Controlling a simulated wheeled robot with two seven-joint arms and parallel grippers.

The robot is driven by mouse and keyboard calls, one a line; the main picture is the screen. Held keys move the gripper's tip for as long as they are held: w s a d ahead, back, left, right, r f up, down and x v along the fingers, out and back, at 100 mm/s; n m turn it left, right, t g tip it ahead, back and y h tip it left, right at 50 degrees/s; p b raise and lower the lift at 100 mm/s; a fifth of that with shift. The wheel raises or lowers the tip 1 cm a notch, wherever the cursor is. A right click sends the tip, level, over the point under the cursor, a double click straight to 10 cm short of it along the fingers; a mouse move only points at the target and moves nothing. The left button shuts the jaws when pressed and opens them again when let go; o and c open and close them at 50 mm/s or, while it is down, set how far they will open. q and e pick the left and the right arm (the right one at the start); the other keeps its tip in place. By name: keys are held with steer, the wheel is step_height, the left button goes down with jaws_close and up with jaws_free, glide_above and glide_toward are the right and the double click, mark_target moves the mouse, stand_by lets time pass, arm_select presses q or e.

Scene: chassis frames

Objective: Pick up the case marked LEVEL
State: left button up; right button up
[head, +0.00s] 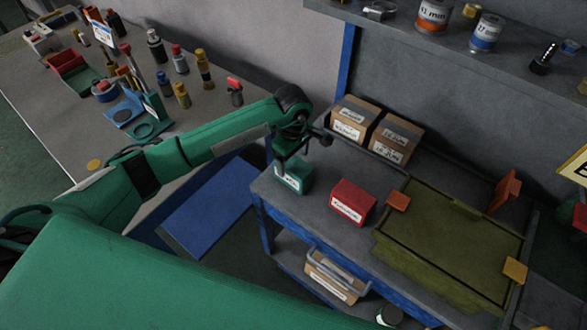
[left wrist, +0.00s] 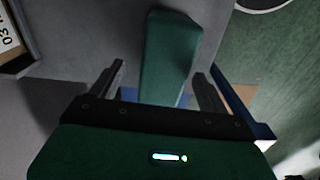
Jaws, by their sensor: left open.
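A small teal case (head: 293,176) with a white label stands on the left corner of the grey cart top; its label is too small to read with certainty. A red case (head: 352,202) with a white label stands to its right. My left gripper (head: 285,167) is over the teal case, pointing down, and hides part of it. In the left wrist view the teal case (left wrist: 168,58) shows between the two spread fingers of the left gripper (left wrist: 160,90). Whether the fingers touch it cannot be told. My right gripper is out of view.
Two cardboard boxes (head: 396,138) stand behind the cases on the cart (head: 315,212). An olive crate (head: 440,250) fills its right side. A shelf (head: 400,40) with cans hangs above. A workbench (head: 60,120) with bottles and tools stands left.

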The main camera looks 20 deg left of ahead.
arm_select(q)
steer(key=f+p, duration=0.2)
steer(key=f, duration=0.1)
steer(key=f+p, duration=0.1)
steer(key=shift+s+d+f, duration=0.25)
steer(key=shift+s+f, duration=0.15)
steer(key=shift+f, duration=0.5)
steer(key=c, duration=1.3)
steer(key=shift+w, duration=0.1)
steer(key=shift+r, duration=0.1)
